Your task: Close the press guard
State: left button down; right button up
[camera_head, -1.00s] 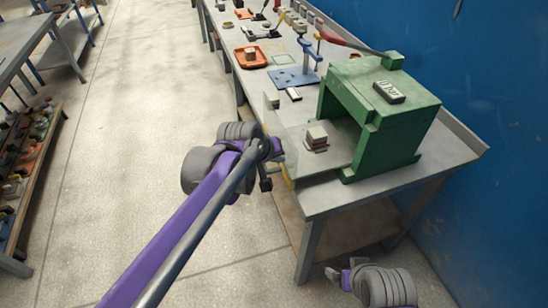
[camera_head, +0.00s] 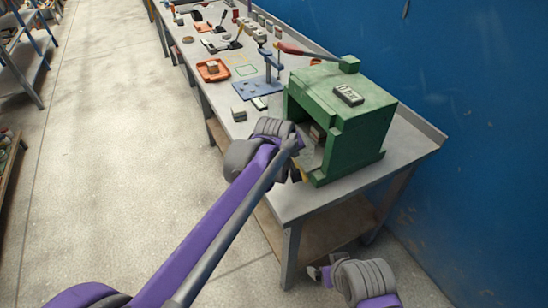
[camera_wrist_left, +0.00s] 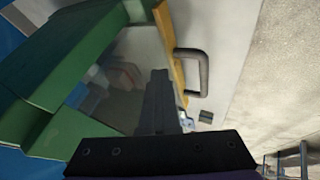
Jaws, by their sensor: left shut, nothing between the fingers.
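The green press (camera_head: 365,125) stands on the grey bench. Its guard is a clear panel (camera_wrist_left: 120,70) with a yellow edge strip (camera_wrist_left: 172,50) and a dark looped handle (camera_wrist_left: 205,72) in the left wrist view. The panel lies across or close to the press's front opening; whether it is fully against the frame I cannot tell. My left gripper (camera_head: 294,172) is in front of the opening. Its dark fingers (camera_wrist_left: 158,98) are shut and empty, over the outer face of the panel; contact is unclear. My right gripper (camera_head: 318,274) is low beside the bench, its jaws unclear.
A brown block (camera_head: 317,132) shows inside the press. A small grey block (camera_head: 238,114) and a label piece (camera_head: 259,103) lie left of the press. A blue clamp stand (camera_head: 262,84) and orange tray (camera_head: 212,70) are farther back. The blue wall is close on the right.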

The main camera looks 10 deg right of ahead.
aim_at(307, 148)
pick_arm(q)
jog(key=d, duration=0.2)
jog(key=w+d, duration=0.1)
jog(key=d, duration=0.1)
jog(key=shift+w+p, duration=0.15)
jog(key=shift+p, duration=0.15)
jog(key=shift+d+r, duration=0.1)
